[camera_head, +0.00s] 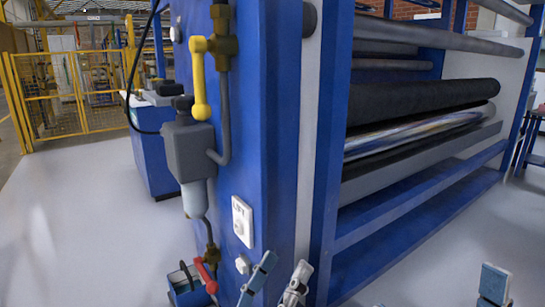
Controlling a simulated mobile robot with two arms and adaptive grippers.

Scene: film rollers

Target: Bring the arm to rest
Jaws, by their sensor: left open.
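My left gripper (278,280) shows at the bottom middle of the head view. Its two fingertips point up and are apart, with nothing seen between them. It is in front of the blue machine post (274,130), and I cannot tell how near. A small blue-grey part (495,283) at the bottom right looks like a fingertip of my right gripper. The rest of that gripper is below the picture, so its opening cannot be seen.
The post carries a grey regulator (189,150), a yellow handle (200,80), a white switch plate (242,222) and a red valve handle (206,276). Dark rollers (420,113) are at the right. A yellow fence (55,95) stands at the back left.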

